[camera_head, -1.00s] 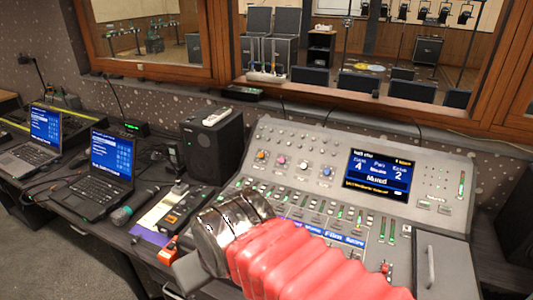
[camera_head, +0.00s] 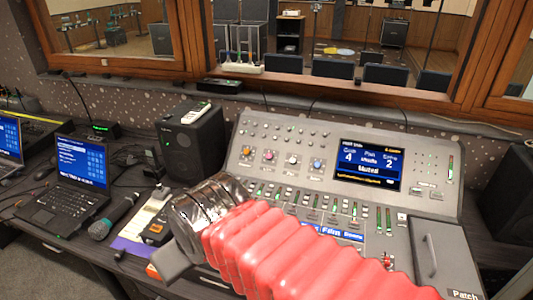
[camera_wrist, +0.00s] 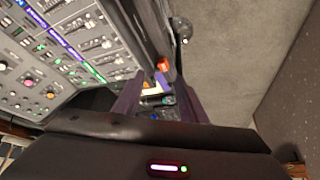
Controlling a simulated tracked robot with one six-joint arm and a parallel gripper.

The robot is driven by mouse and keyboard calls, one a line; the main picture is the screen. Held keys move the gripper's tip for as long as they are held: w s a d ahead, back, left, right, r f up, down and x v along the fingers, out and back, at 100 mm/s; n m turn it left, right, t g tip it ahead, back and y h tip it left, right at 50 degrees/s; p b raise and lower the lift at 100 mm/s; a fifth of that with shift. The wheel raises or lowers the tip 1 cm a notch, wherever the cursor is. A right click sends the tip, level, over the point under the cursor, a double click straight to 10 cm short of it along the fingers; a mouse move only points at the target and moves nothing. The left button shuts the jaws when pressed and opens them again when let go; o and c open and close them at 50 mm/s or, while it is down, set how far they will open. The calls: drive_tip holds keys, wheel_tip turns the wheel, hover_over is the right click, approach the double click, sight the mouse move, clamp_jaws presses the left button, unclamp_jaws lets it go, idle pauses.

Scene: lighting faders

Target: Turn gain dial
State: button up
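The mixing console (camera_head: 300,135) has a row of coloured dials: an orange one (camera_head: 247,151), a pink one (camera_head: 269,155), a white one (camera_head: 292,160) and a blue one (camera_head: 317,164). I cannot tell which is the gain dial. In the wrist view, dials including a pink one (camera_wrist: 28,80) lie at the left edge. My gripper (camera_wrist: 160,80) is open and empty, its two dark fingers apart beside the console's edge. My red-sleeved arm hides part of the console's front in the head view.
A black speaker (camera_head: 192,140) stands left of the console. A microphone (camera_head: 112,216) and a laptop (camera_head: 75,180) lie farther left on the desk. A wooden window frame (camera_head: 230,60) rises behind. Carpet (camera_wrist: 225,60) fills the wrist view's right side.

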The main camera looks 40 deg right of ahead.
drive_tip(key=w+d+r+m+g+h, duration=0.1)
drive_tip(key=w+d+r+m+h, duration=0.15)
drive_tip(key=w+d, duration=0.65)
drive_tip(key=w+d+r+m+g+h, duration=0.1)
drive_tip(key=w+d+r+m, duration=0.3)
drive_tip(key=w+d, duration=0.55)
drive_tip(key=m+g+h, duration=0.1)
drive_tip(key=m+g, duration=0.2)
drive_tip(key=m, duration=0.2)
approach(269, 155)
drive_tip(key=v, duration=0.5)
drive_tip(key=shift+s+a+r, duration=0.15)
drive_tip(key=shift+s, duration=0.1)
drive_tip(key=x, duration=1.4)
drive_tip(key=shift+w+r, duration=0.1)
drive_tip(key=shift+w, duration=0.2)
drive_tip(key=shift+c, duration=0.3)
